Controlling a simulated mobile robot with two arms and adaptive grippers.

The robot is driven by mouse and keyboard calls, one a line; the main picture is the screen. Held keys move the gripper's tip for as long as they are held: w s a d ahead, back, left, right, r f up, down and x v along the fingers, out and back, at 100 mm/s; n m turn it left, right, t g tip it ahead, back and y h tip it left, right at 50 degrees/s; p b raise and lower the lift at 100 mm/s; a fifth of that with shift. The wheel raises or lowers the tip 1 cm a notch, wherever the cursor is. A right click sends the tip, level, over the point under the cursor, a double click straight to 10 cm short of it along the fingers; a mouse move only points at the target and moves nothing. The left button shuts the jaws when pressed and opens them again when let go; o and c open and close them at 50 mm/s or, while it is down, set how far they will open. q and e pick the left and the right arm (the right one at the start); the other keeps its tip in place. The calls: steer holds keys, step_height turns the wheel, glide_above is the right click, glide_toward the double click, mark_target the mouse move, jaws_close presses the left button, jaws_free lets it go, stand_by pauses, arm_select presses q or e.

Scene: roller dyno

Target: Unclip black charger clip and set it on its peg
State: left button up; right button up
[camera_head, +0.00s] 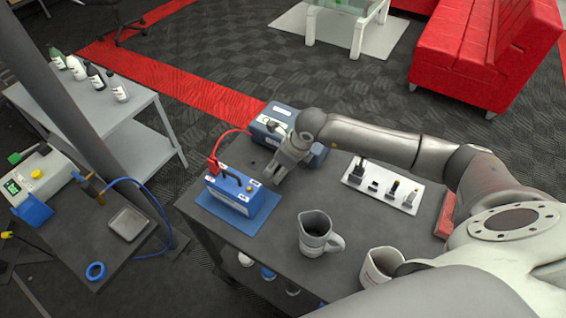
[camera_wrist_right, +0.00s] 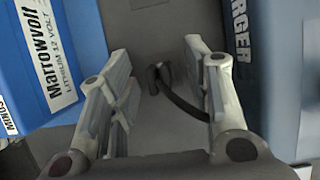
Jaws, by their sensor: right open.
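The blue battery (camera_head: 232,196) stands on a blue mat (camera_head: 262,219), with a red clip (camera_head: 213,165) at its left end. The blue charger (camera_head: 312,152) stands behind it. My right gripper (camera_head: 280,171) is over the gap between them, fingers pointing down. In the right wrist view the battery (camera_wrist_right: 50,60) is at left and the charger (camera_wrist_right: 285,70) at right. A small black clip (camera_wrist_right: 155,74) with a black cable (camera_wrist_right: 184,103) shows beyond my open fingers (camera_wrist_right: 158,60), apart from the battery. Whether it sits on a peg is unclear. My left gripper is out of view.
A white tray (camera_head: 352,181) with several small black items lies right of the gripper. A grey jug (camera_head: 313,232) and a white mug (camera_head: 375,268) stand near the front. A side table (camera_head: 150,235) at left holds a device and blue hose.

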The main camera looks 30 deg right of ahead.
steer(key=v, duration=1.1)
steer(key=shift+d+r, duration=0.2)
steer(key=shift+r, duration=0.15)
steer(key=shift+r, duration=0.1)
